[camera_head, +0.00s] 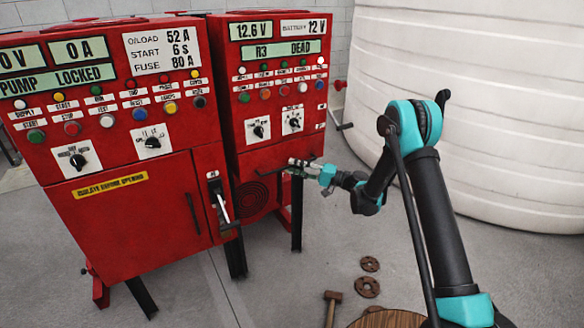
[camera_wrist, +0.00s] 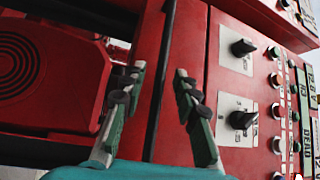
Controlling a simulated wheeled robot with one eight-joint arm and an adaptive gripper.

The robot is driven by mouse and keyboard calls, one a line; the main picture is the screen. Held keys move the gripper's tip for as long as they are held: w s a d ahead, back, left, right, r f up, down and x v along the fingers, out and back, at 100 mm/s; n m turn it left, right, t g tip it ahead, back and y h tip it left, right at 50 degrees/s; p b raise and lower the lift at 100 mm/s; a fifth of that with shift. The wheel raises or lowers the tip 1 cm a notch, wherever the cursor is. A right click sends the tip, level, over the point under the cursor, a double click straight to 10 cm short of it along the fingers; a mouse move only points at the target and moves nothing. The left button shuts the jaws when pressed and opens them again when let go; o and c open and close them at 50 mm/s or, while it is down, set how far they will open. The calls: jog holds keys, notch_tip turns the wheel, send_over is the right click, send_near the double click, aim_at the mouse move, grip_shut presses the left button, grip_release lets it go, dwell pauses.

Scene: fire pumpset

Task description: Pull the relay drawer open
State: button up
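The right red cabinet (camera_head: 272,100) carries a R3 DEAD display. Below its two rotary switches a slim dark bar (camera_head: 268,172) runs across the front, and I take it for the relay drawer's handle. In the wrist view, which is turned sideways, the dark bar (camera_wrist: 163,75) runs between my two fingers over red panel. My gripper (camera_head: 291,163) is at this bar, and in the wrist view my gripper (camera_wrist: 160,70) is open with a finger on each side. I see no clear contact. The drawer's edges and label cannot be made out, and no pulled-out drawer shows.
The left red cabinet (camera_head: 115,220) has a PUMP LOCKED display and a lever switch (camera_head: 221,205). A round vent (camera_head: 250,199) lies below the bar. A white tank (camera_head: 470,110) stands right. A hammer (camera_head: 333,297) and rusty discs (camera_head: 367,287) lie in front.

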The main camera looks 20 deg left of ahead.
jog(key=shift+a+r, duration=0.15)
jog(key=shift+a, duration=0.65)
jog(key=shift+c, duration=0.4)
grip_shut()
